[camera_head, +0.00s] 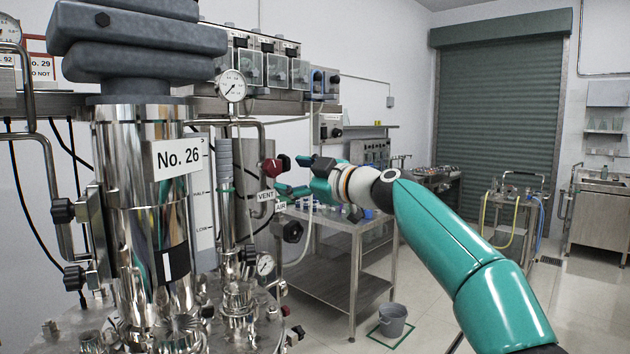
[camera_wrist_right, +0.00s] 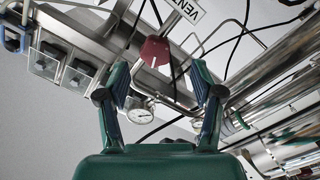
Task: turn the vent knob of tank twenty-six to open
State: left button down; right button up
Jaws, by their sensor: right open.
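The tank marked No. 26 (camera_head: 140,150) stands at the left, a shiny steel column with a white number plate (camera_head: 178,158). The red vent knob (camera_head: 272,166) is on a steel pipe to its right, above a white VENT label (camera_head: 266,196). My right gripper (camera_head: 290,175) comes from the right, its fingers pointing left toward the knob. It is open and empty. In the right wrist view the red knob (camera_wrist_right: 154,50) shows beyond the fingertips, between the two fingers, apart from both. The VENT label (camera_wrist_right: 190,12) shows there too. My left gripper is not in view.
A black knob (camera_head: 292,231) sits just below my right gripper. A round gauge (camera_head: 232,86) stands above the vent pipe. A steel table (camera_head: 345,245) and a grey bucket (camera_head: 393,318) are behind my right arm.

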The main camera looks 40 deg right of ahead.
jog(key=shift+s+d, duration=0.15)
jog(key=shift+s, duration=2.6)
